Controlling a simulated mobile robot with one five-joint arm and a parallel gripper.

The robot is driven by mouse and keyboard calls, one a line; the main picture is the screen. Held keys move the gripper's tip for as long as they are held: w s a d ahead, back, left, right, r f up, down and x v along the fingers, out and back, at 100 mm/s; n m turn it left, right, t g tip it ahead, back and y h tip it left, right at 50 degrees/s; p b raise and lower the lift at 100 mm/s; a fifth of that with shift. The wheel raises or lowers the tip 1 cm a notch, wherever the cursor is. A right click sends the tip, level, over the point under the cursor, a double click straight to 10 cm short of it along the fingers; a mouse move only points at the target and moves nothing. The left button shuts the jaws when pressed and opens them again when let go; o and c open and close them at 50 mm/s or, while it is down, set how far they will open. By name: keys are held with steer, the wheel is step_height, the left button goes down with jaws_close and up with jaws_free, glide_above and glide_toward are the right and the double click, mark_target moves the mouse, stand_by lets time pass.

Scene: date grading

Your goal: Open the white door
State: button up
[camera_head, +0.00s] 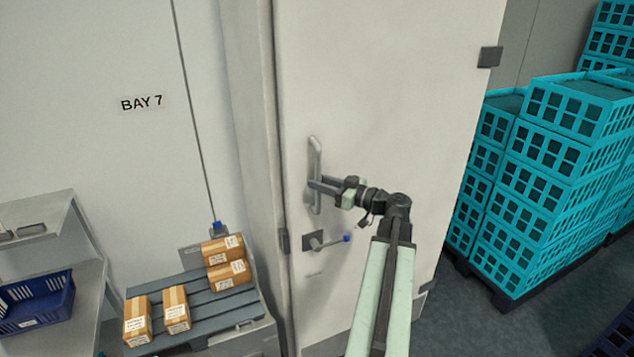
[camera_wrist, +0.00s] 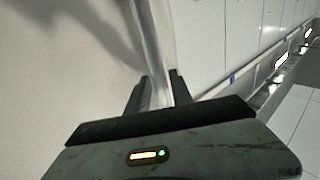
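The white door (camera_head: 400,90) stands upright in the middle of the head view, and I see no clear gap at its handle side. A long vertical pull handle (camera_head: 316,160) is on its left part. A small lever with a blue end (camera_head: 325,242) sits below the handle. My gripper (camera_head: 322,187) is at the handle's lower half. In the wrist view the handle bar (camera_wrist: 153,35) runs between my two fingers (camera_wrist: 159,76), close to both. I cannot tell whether the fingers press on it.
Stacked teal crates (camera_head: 545,170) stand on a dark pallet right of the door. A grey slatted platform (camera_head: 200,310) with small cartons (camera_head: 176,310) stands left of the door. A dark blue crate (camera_head: 38,302) is at far left. Dark floor is clear between door and teal crates.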

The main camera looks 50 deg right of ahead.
steer(key=shift+w+a, duration=0.1)
steer(key=shift+w, duration=0.3)
jaws_close()
stand_by(1.2)
